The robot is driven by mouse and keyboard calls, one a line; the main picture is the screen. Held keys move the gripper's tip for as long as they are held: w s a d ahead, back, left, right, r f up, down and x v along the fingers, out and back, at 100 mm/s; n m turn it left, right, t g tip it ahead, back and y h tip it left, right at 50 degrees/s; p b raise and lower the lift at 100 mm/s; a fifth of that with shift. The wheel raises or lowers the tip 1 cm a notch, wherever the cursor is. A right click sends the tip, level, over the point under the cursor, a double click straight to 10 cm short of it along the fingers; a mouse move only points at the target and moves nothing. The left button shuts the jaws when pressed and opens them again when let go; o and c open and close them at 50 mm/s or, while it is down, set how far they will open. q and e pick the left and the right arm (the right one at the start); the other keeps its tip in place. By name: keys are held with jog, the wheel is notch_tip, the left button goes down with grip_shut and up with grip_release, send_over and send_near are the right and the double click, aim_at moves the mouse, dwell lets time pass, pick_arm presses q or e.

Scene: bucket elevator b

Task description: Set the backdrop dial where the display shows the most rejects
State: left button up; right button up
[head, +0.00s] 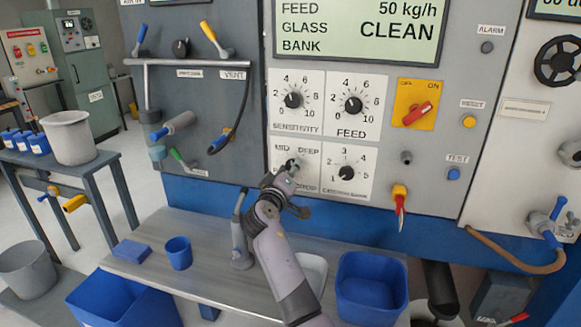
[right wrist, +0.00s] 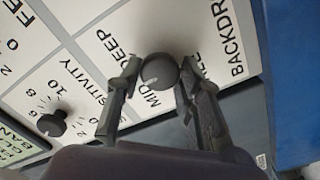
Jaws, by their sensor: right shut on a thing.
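The backdrop dial (right wrist: 160,72) is a round dark grey knob on a white plate marked MID and DEEP; other labels are partly covered. My right gripper (right wrist: 161,76) has one finger on each side of the knob and is shut on it. In the head view my right gripper (head: 289,168) covers much of the dial plate (head: 311,153). I cannot tell which mark the pointer faces. The display (head: 356,30) reads FEED 50 kg/h and GLASS BANK CLEAN; its top is cut off and no reject figure shows. My left gripper is not in view.
Close by are the sensitivity dial (head: 293,100), feed dial (head: 353,104), another dial (head: 347,173) and a red switch on yellow (head: 417,113). A hose (head: 520,262) runs at right.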

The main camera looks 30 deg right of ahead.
jog(key=shift+n+p, duration=2.25)
jog(key=shift+n, duration=1.85)
jog(key=shift+a, duration=0.1)
jog(key=o, duration=1.2)
jog(key=v, duration=1.2)
